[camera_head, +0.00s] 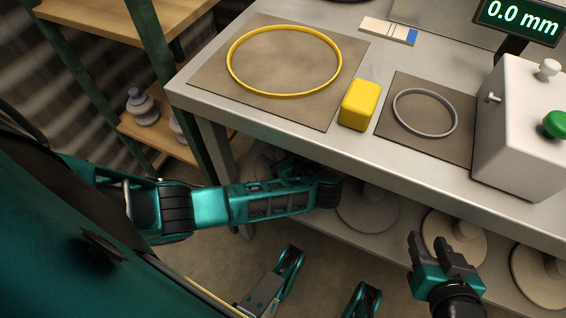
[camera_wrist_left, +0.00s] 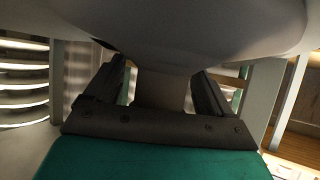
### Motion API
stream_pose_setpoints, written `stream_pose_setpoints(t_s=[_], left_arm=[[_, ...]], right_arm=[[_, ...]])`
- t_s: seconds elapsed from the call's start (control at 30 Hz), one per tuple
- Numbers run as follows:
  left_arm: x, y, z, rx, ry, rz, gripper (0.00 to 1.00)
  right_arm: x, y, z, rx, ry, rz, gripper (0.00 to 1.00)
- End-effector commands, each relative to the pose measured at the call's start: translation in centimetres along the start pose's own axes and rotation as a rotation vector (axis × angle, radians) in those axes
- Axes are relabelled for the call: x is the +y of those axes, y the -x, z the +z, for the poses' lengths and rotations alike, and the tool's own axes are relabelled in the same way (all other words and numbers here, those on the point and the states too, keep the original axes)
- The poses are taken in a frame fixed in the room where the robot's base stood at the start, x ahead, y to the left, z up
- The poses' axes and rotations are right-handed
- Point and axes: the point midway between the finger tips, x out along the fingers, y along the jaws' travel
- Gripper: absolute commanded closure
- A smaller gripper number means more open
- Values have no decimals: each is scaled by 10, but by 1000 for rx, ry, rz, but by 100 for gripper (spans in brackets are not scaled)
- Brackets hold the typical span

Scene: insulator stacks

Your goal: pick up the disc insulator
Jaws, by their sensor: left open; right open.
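In the head view the left hand is in shadow under the bench and mostly hidden. My right gripper (camera_head: 443,252) is open and empty in front of the bench.
The bench top (camera_head: 350,150) overhangs the shelf. On it are a yellow ring (camera_head: 285,95), a yellow block (camera_head: 359,105), a grey ring (camera_head: 457,115), and a white box (camera_head: 520,120) with a green button. A shelf rack (camera_head: 150,130) stands at the left.

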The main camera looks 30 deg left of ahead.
Motion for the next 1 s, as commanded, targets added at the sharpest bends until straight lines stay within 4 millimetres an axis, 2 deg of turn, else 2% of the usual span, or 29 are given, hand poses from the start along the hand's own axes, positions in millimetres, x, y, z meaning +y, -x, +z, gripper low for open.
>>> stream_pose_setpoints(t_s=[0.13,1.0], left_arm=[[0,0,0,0,0,0,19],[-1,0,2,-4,-2,-1,100]], right_arm=[[0,0,-2,4,0,0,57],[4,-1,5,-10,0,7,57]])
